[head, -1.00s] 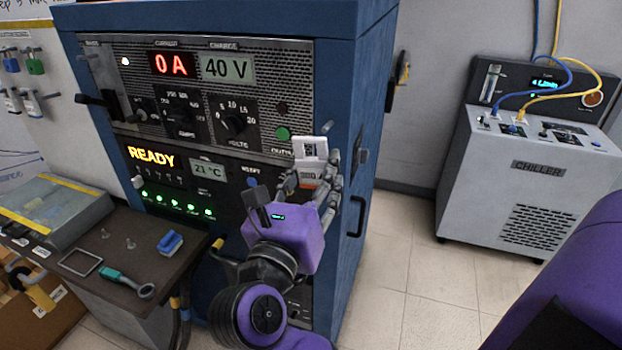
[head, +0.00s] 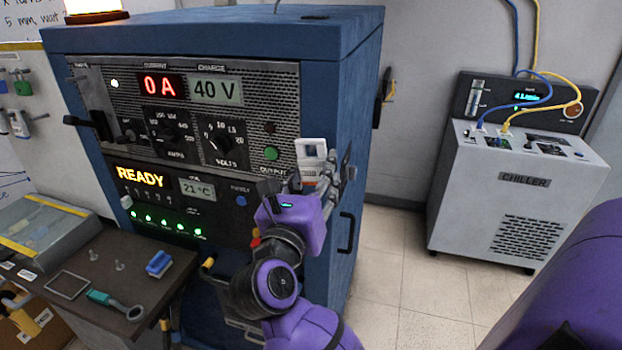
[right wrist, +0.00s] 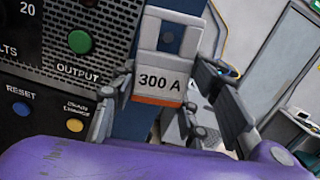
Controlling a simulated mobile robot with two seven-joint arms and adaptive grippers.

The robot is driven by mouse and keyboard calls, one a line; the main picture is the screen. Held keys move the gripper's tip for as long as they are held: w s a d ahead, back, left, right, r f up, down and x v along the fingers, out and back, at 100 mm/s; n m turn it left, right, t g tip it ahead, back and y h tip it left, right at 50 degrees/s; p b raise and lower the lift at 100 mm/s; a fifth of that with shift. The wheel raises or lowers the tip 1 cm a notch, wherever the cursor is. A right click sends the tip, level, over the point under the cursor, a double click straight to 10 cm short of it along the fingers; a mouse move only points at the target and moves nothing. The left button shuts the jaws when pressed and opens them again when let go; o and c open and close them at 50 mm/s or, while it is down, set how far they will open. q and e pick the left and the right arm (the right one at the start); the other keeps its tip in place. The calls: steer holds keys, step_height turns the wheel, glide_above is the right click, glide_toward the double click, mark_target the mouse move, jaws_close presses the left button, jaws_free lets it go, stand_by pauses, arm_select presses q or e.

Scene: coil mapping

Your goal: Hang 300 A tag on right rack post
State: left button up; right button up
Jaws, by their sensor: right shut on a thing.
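The white 300 A tag (head: 312,149), with an orange lower edge, is upright at the front right edge of the blue rack (head: 338,95). My right gripper (head: 318,178) is shut on it. In the right wrist view the tag (right wrist: 160,82) reads "300 A" and has an opening in its upper part. The right gripper's fingers (right wrist: 165,100) stand on both sides of it there. I cannot make out the right rack post for certain; the tag and fingers cover part of the rack edge. I cannot tell whether the tag touches the rack. My left gripper is not in view.
The rack's panel shows "0 A", "40 V" and "READY"; a green output button (head: 271,153) is just left of the tag. A side table (head: 105,240) stands front left. A grey chiller (head: 520,195) stands right, with clear floor between it and the rack.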

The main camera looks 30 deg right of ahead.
steer(key=shift+f+x, duration=0.1)
steer(key=shift+x, duration=0.55)
steer(key=shift+f+x, duration=0.15)
steer(key=shift+x, duration=0.55)
steer(key=shift+f, duration=0.25)
steer(key=o, duration=1)
steer(key=shift+o, duration=0.5)
steer(key=shift+r+b+v, duration=0.15)
steer(key=shift+v, duration=1.35)
steer(key=shift+r+b+v, duration=0.15)
steer(key=shift+v, duration=1.35)
steer(key=shift+r+b+v, duration=0.15)
steer(key=shift+v, duration=1.35)
